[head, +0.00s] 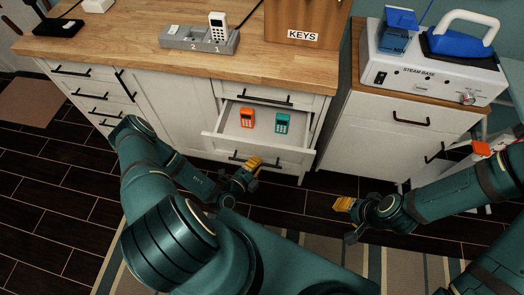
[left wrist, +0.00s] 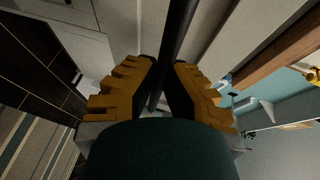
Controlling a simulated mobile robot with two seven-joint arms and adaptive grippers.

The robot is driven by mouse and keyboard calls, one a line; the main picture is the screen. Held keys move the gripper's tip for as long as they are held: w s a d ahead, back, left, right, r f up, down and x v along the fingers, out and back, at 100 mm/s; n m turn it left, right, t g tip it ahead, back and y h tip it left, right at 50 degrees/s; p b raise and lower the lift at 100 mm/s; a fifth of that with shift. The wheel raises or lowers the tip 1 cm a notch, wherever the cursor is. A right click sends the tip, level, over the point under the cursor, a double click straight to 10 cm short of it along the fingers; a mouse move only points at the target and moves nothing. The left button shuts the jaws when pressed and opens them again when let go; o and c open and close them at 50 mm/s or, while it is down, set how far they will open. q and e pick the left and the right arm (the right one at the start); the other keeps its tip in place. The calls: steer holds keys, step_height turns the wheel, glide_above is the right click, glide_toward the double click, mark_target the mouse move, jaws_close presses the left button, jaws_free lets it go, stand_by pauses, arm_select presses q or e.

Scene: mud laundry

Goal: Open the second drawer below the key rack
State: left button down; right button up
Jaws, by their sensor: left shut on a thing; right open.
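The wooden key rack marked KEYS (head: 290,32) stands on the counter. Below it, a closed top drawer (head: 285,101) has a black handle. The second drawer (head: 215,146) is pulled out, and an orange handset (head: 247,117) and a teal handset (head: 282,123) lie inside. My left gripper (head: 254,164) is at this drawer's front, shut on its black bar handle (head: 237,157). In the left wrist view the dark handle (left wrist: 178,40) runs between the yellow fingers. My right gripper (head: 345,205) is open and empty over the floor, right of the drawer.
A phone dock (head: 199,38) with a white handset (head: 217,27) is on the counter. A steam base with a blue iron (head: 462,40) stands on the right cabinet (head: 375,125). A striped rug (head: 390,268) covers the floor below. Dark floor is clear between the arms.

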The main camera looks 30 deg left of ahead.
arm_select(q)
steer(key=s+d, duration=0.3)
steer(key=s, duration=0.6)
steer(key=s+d, duration=0.2)
steer(key=s, duration=0.8)
steer(key=shift+s+d+p, duration=0.3)
steer(key=shift+d+p, duration=0.1)
steer(key=c, duration=1)
jaws_free()
steer(key=v, duration=1.2)
